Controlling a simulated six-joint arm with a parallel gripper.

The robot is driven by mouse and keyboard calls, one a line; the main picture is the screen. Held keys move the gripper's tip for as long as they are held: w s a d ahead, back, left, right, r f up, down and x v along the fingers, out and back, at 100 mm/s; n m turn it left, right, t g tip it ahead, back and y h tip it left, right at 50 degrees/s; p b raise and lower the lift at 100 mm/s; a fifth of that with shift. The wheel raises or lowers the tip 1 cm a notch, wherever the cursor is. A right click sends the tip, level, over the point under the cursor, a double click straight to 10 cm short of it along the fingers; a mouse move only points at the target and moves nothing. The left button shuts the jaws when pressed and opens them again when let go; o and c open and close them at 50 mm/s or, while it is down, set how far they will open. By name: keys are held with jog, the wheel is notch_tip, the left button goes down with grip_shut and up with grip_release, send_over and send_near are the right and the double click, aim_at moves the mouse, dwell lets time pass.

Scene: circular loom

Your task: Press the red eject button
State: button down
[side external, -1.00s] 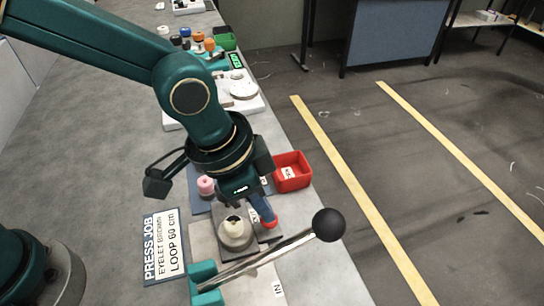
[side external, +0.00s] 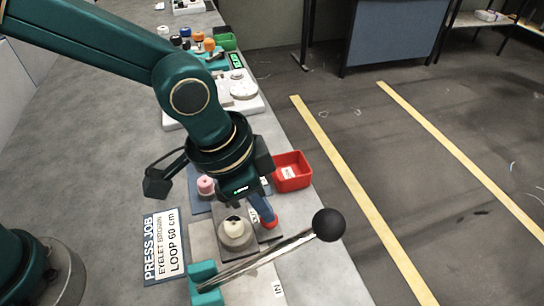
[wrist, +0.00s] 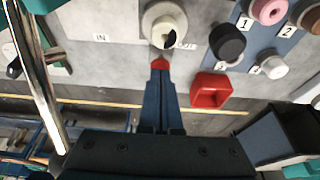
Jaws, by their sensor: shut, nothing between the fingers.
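The red eject button (side external: 270,223) shows as a small red dome beside the white round press die (side external: 236,232), near the bench's right edge. In the wrist view the red button (wrist: 160,63) sits right at the ends of my blue fingers. My gripper (side external: 266,212) is shut and empty, pointing down with its fingertips at the button. The fingertips cover part of it. I cannot tell whether they touch it or how far it is pushed in.
The press lever (side external: 270,258) with a black ball (side external: 328,225) slants just in front of the button. A red bin (side external: 292,172) stands behind, at the bench edge. A pink spool (side external: 206,185) and numbered spools, including a black one (wrist: 227,42), are close by.

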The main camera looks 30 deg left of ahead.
jog(key=shift+f, duration=1.4)
jog(key=shift+r, duration=3.05)
